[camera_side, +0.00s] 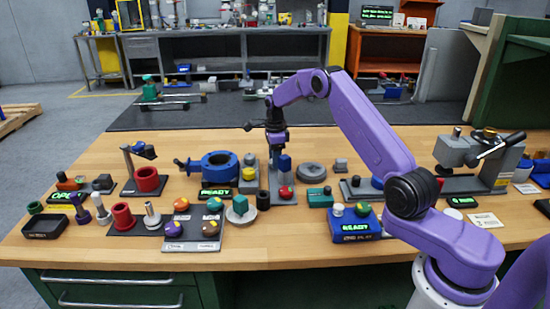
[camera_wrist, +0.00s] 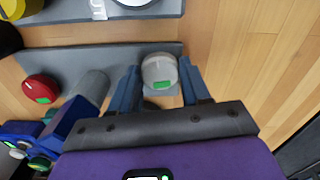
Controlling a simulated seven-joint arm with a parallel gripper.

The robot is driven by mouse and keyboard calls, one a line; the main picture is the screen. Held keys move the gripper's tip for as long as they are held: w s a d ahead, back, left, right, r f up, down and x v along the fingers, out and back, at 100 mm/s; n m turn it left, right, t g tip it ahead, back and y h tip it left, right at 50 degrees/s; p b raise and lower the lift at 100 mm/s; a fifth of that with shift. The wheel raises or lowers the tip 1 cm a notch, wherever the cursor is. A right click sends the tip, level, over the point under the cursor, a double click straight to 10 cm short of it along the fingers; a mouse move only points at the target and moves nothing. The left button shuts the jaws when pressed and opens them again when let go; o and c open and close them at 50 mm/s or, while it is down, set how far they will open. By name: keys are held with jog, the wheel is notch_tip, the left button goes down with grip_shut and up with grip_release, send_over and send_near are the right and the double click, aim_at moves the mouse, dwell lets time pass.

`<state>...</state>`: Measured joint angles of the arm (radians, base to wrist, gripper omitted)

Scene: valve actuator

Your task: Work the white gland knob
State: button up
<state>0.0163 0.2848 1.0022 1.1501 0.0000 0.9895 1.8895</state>
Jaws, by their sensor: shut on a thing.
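The white gland knob (camera_wrist: 158,70) is round, pale grey-white, with a green mark on the edge facing my gripper in the wrist view. It sits at one end of a grey plate (camera_wrist: 122,58). My gripper (camera_wrist: 160,80) has its two blue-grey fingers on either side of the knob, shut on it. A red knob (camera_wrist: 41,88) with a green mark is at the plate's other end, with a grey post (camera_wrist: 92,87) between. In the side view my gripper (camera_side: 277,152) points down behind the blue-topped post (camera_side: 284,164), which hides the knob.
The red knob (camera_side: 286,192) stands in front of the post in the side view. A yellow knob (camera_side: 249,174) and a blue valve body (camera_side: 219,165) are close on the left. A grey disc (camera_side: 312,172) is on the right. Bare wood lies beyond the plate's end.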

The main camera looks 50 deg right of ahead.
dwell(0.3)
jog(key=o, duration=1.1)
jog(key=shift+c, duration=0.2)
jog(key=shift+r, duration=0.1)
notch_tip(320, 180, up, 17)
jog(key=shift+r, duration=0.15)
